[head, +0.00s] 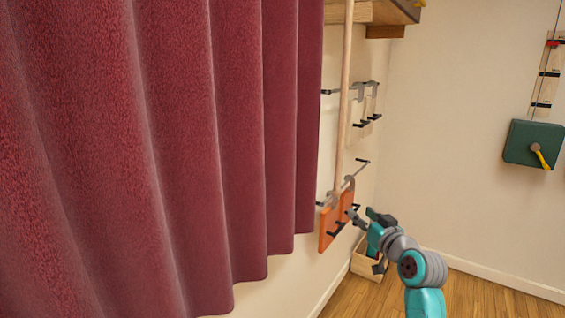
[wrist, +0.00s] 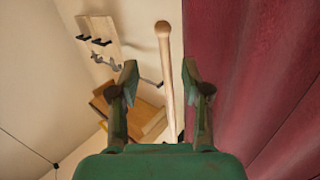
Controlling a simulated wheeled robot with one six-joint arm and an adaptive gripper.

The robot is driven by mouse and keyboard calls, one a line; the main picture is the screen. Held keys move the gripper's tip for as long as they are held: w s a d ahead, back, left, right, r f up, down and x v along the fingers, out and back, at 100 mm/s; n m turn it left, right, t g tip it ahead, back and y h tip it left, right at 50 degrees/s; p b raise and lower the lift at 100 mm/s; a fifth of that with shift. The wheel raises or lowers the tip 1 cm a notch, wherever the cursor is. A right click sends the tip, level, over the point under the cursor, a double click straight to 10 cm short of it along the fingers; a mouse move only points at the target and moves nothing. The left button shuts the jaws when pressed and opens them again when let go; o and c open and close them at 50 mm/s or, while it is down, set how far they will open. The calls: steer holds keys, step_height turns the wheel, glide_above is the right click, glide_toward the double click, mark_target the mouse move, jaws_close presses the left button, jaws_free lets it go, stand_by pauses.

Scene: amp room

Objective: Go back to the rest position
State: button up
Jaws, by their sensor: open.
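My teal arm reaches in from the bottom right of the head view, with my gripper (head: 362,213) close to an orange board on the wall. In the wrist view my gripper (wrist: 160,72) is open, its two dark green fingers wide apart. A pale wooden pole (wrist: 165,70) with a rounded end shows between the fingers; neither finger visibly touches it. In the head view the pole (head: 345,90) hangs nearly upright from the top edge down to the orange board (head: 338,220). I cannot tell how far it is from my gripper.
A red curtain (head: 150,150) fills the left side and borders my gripper in the wrist view (wrist: 260,70). Black pegs and grey hooks (head: 360,92) jut from the wall. A wooden box (head: 368,262) stands below my gripper. A green box (head: 533,143) with a yellow handle hangs right.

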steer(key=s+a+f+m+h, duration=0.1)
steer(key=s+f, duration=0.6)
steer(key=f, duration=0.3)
steer(key=s+f+m+h, duration=0.1)
steer(key=s+f, duration=0.5)
steer(key=f, duration=0.3)
steer(key=s+a+f+m+g+h, duration=0.1)
steer(key=s+f, duration=0.4)
steer(key=s, duration=0.4)
steer(key=s+f+h, duration=0.1)
steer(key=s+f, duration=0.5)
steer(key=s, duration=0.2)
steer(key=s+a+f, duration=0.1)
steer(key=s, duration=1.7)
steer(key=s+r, duration=0.3)
steer(key=s, duration=0.5)
steer(key=s+a+r+n+g, duration=0.1)
steer(key=s+r, duration=0.3)
steer(key=s, duration=0.5)
steer(key=shift+r, duration=0.1)
